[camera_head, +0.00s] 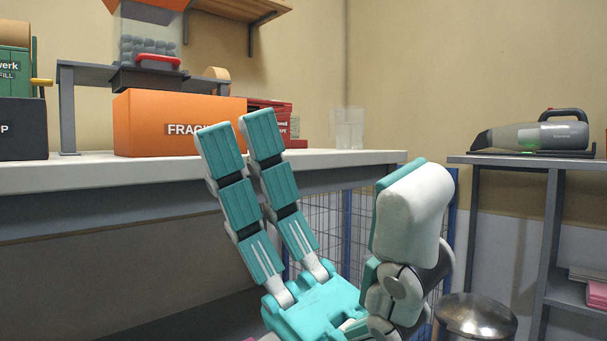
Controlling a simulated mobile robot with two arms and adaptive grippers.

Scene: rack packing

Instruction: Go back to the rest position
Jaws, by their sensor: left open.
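My left gripper (328,162) is in the middle of the head view, in front of the white table's edge. It is teal and white, with two long fingers pointing up on the left and a thick thumb on the right. The fingers and thumb stand wide apart with nothing between them. The two fingertips overlap part of the orange box (150,125) in the picture. My right gripper is not in view.
The white table (90,174) runs along the left, with a clear glass (348,128) near its corner. A grey shelf (530,161) at right bears a handheld vacuum (540,135). A metal bin (475,316) stands low at right. A wooden wall shelf (240,8) hangs above.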

